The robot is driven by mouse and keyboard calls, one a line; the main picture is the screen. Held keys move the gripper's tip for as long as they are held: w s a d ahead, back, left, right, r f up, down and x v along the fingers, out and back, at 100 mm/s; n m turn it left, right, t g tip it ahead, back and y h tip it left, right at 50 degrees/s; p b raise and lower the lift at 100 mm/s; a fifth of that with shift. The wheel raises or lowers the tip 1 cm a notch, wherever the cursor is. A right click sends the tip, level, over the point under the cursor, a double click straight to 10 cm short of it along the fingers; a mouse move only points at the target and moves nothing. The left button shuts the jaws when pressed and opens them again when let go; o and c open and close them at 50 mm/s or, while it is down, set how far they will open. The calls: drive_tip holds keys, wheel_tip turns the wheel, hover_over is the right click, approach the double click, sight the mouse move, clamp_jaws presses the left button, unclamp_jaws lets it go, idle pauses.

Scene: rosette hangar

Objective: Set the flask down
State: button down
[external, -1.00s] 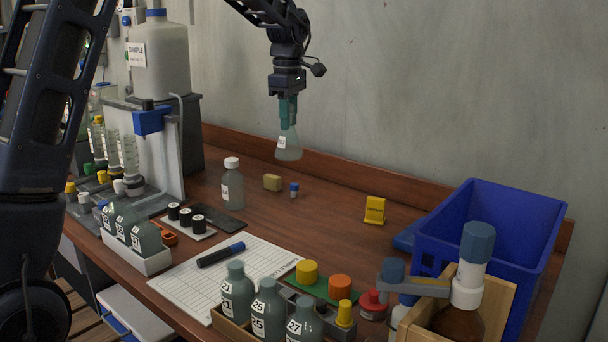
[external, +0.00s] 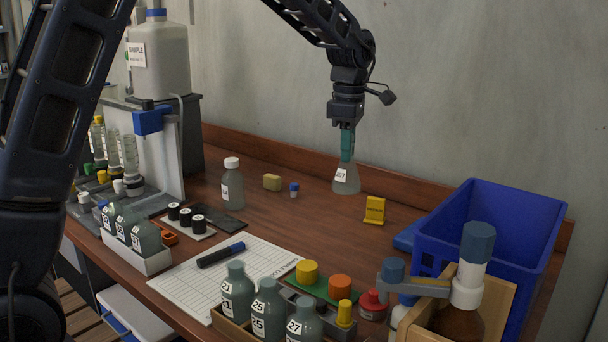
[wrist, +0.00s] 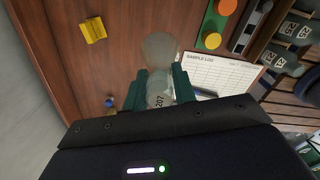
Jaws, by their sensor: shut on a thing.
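The flask (external: 347,183) is a clear conical vessel with a white label reading 207. My gripper (external: 347,146) is shut on its neck, and the flask hangs upright. Its base is low over the back of the wooden bench, near the back ledge; I cannot tell whether it touches the top. In the wrist view the flask (wrist: 160,75) shows between the two green fingers of my gripper (wrist: 162,90).
A yellow folded sign (external: 375,210) stands just right of the flask. A small blue-capped vial (external: 294,190) and a tan block (external: 272,182) are to its left. A blue bin (external: 480,240) stands at the right. The bench between flask and sample log sheet (external: 225,275) is clear.

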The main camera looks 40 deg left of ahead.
wheel_tip(320, 180, down, 16)
idle(0.6)
drive_tip(key=c, duration=1.1)
unclamp_jaws()
drive_tip(key=shift+c, duration=0.2)
